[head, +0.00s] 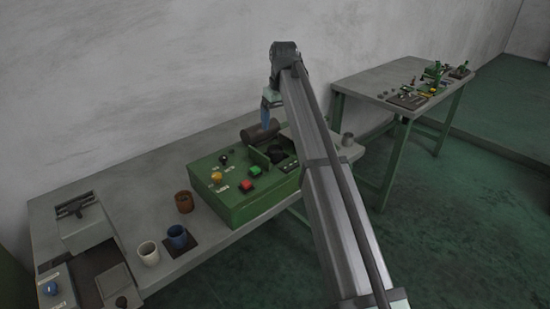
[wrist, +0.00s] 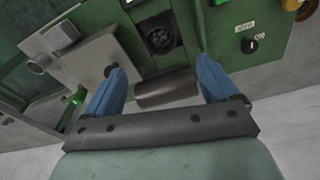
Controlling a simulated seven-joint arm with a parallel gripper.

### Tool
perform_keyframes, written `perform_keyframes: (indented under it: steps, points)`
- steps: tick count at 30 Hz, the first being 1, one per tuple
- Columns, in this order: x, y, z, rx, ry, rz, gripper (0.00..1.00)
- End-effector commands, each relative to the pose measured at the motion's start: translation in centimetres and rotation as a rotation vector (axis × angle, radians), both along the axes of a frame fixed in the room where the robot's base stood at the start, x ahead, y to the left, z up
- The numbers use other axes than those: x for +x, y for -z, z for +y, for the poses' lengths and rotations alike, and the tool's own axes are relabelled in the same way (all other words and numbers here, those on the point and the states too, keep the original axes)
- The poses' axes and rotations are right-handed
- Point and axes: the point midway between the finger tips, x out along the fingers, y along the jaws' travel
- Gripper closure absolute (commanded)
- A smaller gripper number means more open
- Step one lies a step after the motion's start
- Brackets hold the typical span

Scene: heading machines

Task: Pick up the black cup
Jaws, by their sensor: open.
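My gripper (head: 265,117) is above the back of the near bench, behind the green control box. In the wrist view its two blue fingers (wrist: 160,66) are spread apart, with nothing held between them. A dark grey-brown cylinder (head: 258,133) lies on its side just below the fingers. It also shows in the wrist view (wrist: 166,89), between and beyond the fingers; no contact is visible. I cannot tell whether this cylinder is the black cup. No upright black cup is clear in either view, and my arm hides part of the bench's right end.
The green control box (head: 232,209) has coloured buttons and a dark round part (head: 277,154). A brown cup (head: 184,202), a white cup (head: 148,253) and a blue cup (head: 177,238) stand left of it. A grey cup (head: 347,139) stands at the right end.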

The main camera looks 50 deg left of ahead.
Motion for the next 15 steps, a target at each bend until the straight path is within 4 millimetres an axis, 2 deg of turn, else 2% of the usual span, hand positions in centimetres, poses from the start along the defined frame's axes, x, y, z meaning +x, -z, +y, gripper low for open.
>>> perform_keyframes:
  steps: [9,15]
  points:
    - [0.1,5.4,0.6,-0.001,0.001,0.000,0.12]
    - [0.2,6.7,0.8,0.001,0.001,-0.001,0.12]
